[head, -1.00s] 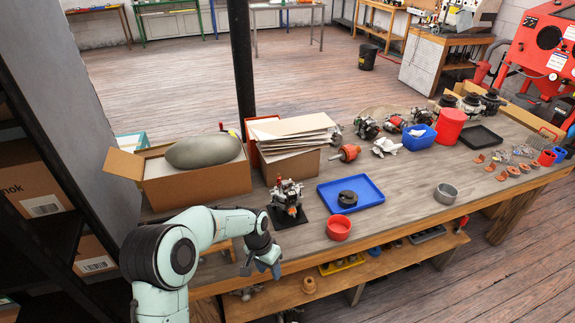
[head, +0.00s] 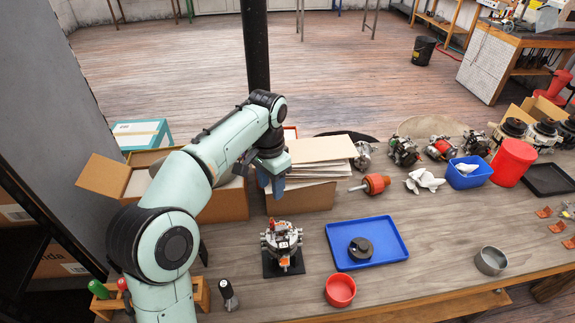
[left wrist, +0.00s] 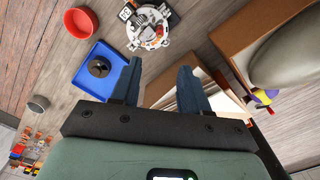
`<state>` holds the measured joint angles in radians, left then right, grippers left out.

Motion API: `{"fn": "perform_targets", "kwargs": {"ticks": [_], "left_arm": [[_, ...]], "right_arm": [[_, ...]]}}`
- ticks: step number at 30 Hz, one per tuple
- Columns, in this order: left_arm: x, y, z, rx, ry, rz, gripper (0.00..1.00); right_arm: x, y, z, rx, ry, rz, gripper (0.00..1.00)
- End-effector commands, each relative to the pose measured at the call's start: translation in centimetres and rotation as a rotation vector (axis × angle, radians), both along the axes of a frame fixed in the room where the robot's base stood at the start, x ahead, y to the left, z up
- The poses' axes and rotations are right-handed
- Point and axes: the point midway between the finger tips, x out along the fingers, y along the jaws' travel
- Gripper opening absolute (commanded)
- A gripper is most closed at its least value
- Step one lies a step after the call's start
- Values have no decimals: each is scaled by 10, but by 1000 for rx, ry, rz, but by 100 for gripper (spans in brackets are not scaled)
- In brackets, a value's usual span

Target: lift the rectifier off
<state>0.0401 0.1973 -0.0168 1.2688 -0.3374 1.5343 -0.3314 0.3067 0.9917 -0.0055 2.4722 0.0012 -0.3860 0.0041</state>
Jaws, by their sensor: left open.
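The alternator with the rectifier on top (head: 281,238) stands on a black base plate on the bench, left of the blue tray. It also shows at the top of the left wrist view (left wrist: 147,25), seen from above. My left gripper (head: 272,182) hangs above and behind the alternator, in front of the cardboard box with flat sheets. In the left wrist view its two blue fingers (left wrist: 158,82) are apart with nothing between them. I cannot tell the rectifier's edges apart from the alternator's end. My right gripper is not in view.
A blue tray (head: 334,251) holds a dark round part (head: 360,249). A red bowl (head: 340,290) and a grey bowl (head: 491,261) stand near the front. Cardboard boxes (head: 225,207) are at the back left. A screwdriver rack (head: 203,296) is at the front left.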

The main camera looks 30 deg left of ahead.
Motion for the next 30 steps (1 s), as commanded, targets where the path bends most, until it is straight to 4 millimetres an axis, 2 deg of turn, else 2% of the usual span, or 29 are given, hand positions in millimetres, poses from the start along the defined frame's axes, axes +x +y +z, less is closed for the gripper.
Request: {"fn": "perform_targets", "kwargs": {"ticks": [4,7,21,25,30], "left_arm": [[-2,0,-8,0,3,0,45],[-2,0,-21,0,4,0,45],[-2,0,-109,-1,5,-1,45],[-2,0,-124,0,3,0,45],[-1,0,-133,0,1,1,45]], "right_arm": [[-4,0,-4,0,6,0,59],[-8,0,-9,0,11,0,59],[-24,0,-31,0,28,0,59],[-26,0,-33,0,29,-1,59],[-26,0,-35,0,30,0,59]]}}
